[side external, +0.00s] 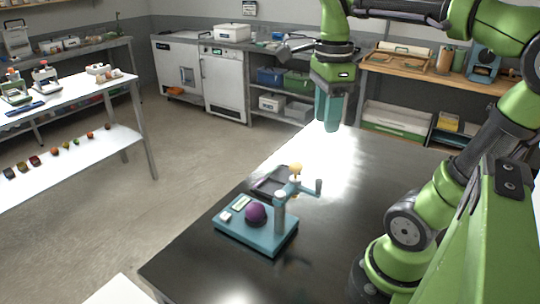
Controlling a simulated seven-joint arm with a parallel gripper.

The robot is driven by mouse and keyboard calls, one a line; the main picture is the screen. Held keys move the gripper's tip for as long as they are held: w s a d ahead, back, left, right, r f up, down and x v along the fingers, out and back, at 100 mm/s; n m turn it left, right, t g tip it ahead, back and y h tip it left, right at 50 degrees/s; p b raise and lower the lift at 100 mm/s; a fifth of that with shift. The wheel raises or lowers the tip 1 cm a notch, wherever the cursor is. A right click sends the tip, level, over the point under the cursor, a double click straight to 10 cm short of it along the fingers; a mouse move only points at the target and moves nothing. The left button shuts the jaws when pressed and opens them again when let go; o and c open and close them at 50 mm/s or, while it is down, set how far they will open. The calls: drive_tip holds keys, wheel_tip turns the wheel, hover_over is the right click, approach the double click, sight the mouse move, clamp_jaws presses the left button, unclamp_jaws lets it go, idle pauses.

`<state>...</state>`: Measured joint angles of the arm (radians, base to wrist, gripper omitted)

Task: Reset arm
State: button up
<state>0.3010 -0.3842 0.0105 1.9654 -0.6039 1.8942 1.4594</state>
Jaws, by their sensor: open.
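My gripper (328,122) hangs above the far part of the dark table, pointing down, with teal fingers open and nothing seen between them. It is well above and behind a small teal station (262,236), apart from it. A purple ball (256,213) rests on the station's base. The station has a post (280,213) with an arm and a dark knob (319,186). A small yellowish-orange ball (296,169) shows at the arm's far side; what holds it is unclear. A dark tray (271,182) lies behind the station, partly hidden.
The dark table (350,190) is clear to the right of the station and below my gripper. A white shelf unit (70,100) with small items stands at left. Cabinets (222,80) and a wooden bench (430,80) line the back, away from the table.

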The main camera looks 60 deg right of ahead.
drive_tip(key=w+a+f+n+t+y, duration=0.1)
drive_tip(key=a+f+n+t, duration=0.2)
drive_tip(key=n, duration=0.8)
drive_tip(key=w+a+f+n+t+y, duration=0.1)
drive_tip(key=a+f+n+t, duration=0.2)
drive_tip(key=n, duration=0.9)
drive_tip(key=a+t, duration=0.1)
drive_tip(key=a, duration=0.2)
drive_tip(key=shift+w+a+f, duration=0.15)
drive_tip(key=shift+w+a, duration=0.1)
